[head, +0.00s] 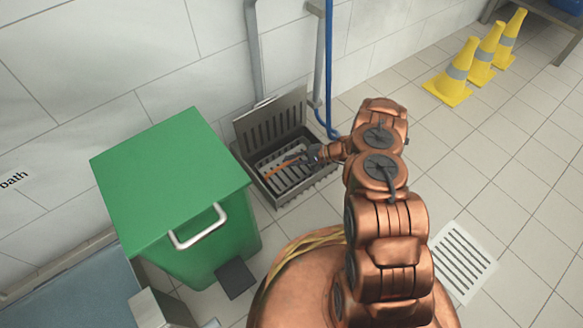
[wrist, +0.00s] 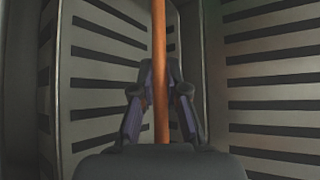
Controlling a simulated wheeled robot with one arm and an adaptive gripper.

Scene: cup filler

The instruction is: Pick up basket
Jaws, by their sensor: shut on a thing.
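The basket (head: 290,172) is a grey slotted metal piece set low inside an open metal box on the floor, with a thin orange handle (head: 277,169). My gripper (head: 298,159) reaches down into the box and is shut on the orange handle. In the wrist view, the handle (wrist: 160,45) runs upright between the two fingers (wrist: 161,104). Slotted grey walls (wrist: 95,85) stand close on both sides of the fingers. My gripper hides part of the basket in the head view.
The box (head: 262,183) has a slotted lid (head: 275,118) raised against the wall. A green bin (head: 170,180) stands close on its left. A blue hose (head: 327,85) hangs behind. A floor grate (head: 462,262) and yellow cones (head: 448,85) are to the right, with clear tiles between.

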